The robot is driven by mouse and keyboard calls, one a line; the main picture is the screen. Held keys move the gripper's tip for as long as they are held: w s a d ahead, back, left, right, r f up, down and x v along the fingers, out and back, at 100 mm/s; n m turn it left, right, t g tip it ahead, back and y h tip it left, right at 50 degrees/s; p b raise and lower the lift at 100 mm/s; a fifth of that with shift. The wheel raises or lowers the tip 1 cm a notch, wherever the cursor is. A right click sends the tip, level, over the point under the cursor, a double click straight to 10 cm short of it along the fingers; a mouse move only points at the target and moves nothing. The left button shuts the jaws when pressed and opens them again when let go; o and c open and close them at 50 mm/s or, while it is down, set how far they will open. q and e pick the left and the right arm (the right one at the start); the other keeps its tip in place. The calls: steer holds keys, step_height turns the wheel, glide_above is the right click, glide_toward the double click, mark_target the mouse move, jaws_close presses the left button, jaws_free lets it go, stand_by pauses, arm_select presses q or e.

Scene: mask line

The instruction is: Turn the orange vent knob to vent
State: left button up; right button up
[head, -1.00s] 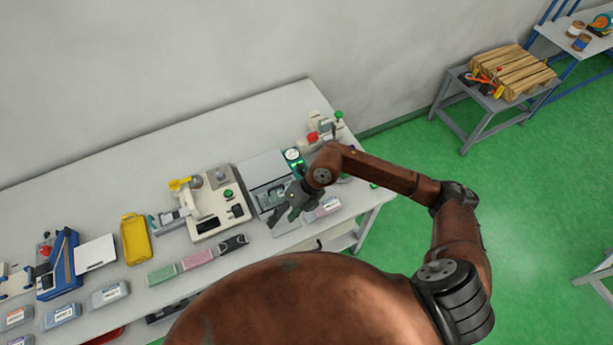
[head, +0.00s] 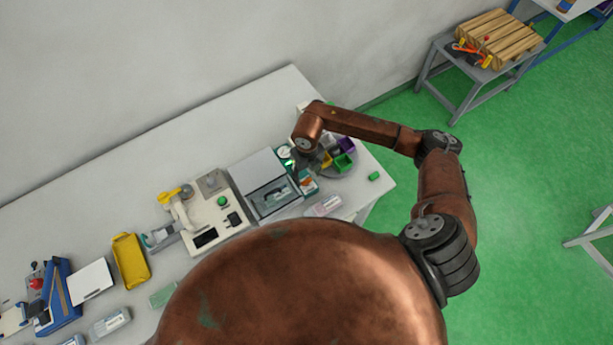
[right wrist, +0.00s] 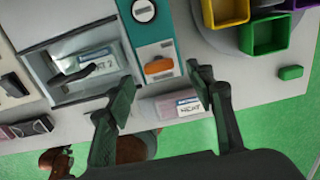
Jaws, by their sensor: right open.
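The orange vent knob (right wrist: 158,67) shows in the right wrist view as a bar lying roughly crosswise on a white plate of a teal panel (right wrist: 150,35). My right gripper (right wrist: 160,77) is open, with its two dark fingertips on either side of the knob in the picture. Nothing is between the fingers; whether they are level with the knob I cannot tell. In the head view my right wrist hangs over the teal panel, and the gripper is mostly hidden below it. My left gripper is not in view.
A grey box with a window (head: 270,184) stands left of the panel. A round dial (right wrist: 143,10) sits above the knob. Coloured bins (head: 343,161) stand to the right. A labelled pack (right wrist: 172,106) lies in front. A green block (head: 374,176) is near the table's right end.

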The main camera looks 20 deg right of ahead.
mark_target(307, 180)
step_height(307, 180, down, 2)
steer(key=shift+w+a+f, duration=0.1)
steer(key=shift+f, duration=0.8)
steer(key=c, duration=1.2)
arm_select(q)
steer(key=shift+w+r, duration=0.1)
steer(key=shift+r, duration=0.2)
arm_select(e)
steer(key=shift+o, duration=0.2)
